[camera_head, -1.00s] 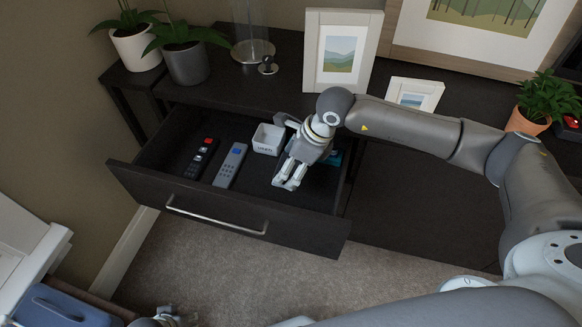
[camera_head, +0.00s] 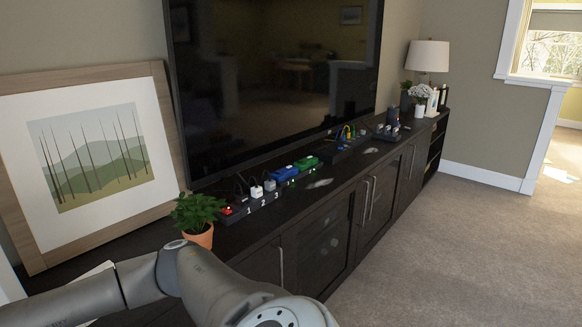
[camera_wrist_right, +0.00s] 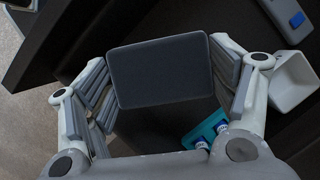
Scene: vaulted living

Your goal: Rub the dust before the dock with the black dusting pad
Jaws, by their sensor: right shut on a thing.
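In the right wrist view, my right gripper (camera_wrist_right: 165,90) is shut on the black dusting pad (camera_wrist_right: 160,75), a dark rounded rectangle between the fingers, over the drawer. In the head view, two pale dust smudges lie on the dark console top: one (camera_head: 320,183) in front of the green and blue plugs, one (camera_head: 371,150) farther back. A dark device (camera_head: 389,130) stands beyond the farther smudge; whether it is the dock is unclear. My right arm crosses the bottom of the head view, with its gripper out of that frame. My left gripper is not in view.
A numbered power strip (camera_head: 252,205) with plugs and a cable box (camera_head: 345,143) line the console top below the television (camera_head: 275,80). A potted plant (camera_head: 196,215) stands near my arm. The drawer holds a white tray (camera_wrist_right: 292,82) and a teal item (camera_wrist_right: 204,130).

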